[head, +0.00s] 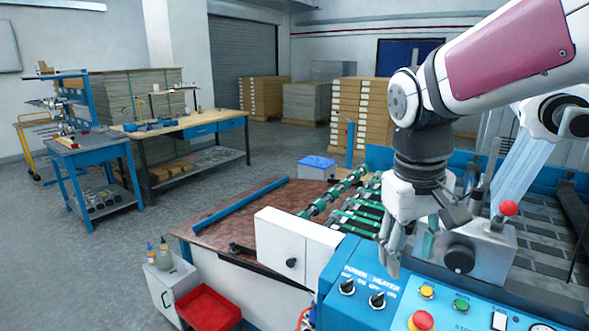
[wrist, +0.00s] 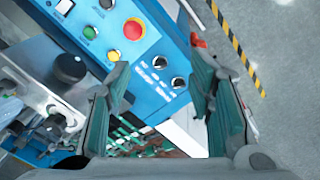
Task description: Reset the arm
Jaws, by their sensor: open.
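My arm comes in from the upper right in the head view. My gripper (head: 405,245) points down above the blue control panel (head: 350,262) of the laminating machine. In the wrist view my gripper (wrist: 160,85) shows two fingers wide apart with nothing between them. The panel also shows in the wrist view (wrist: 170,45), beyond the fingertips. Two black rotary knobs, the power knob (head: 347,287) and the heater knob (head: 377,299), sit just below the gripper in the head view. I cannot tell the exact gap between the fingertips and the panel.
A red emergency button (head: 421,321), a yellow button (head: 427,292) and a green button (head: 461,305) are on the panel. A red-knobbed lever (head: 508,208) stands at right. A red bin (head: 208,308) is at lower left. Open floor (head: 225,190) lies left of the machine.

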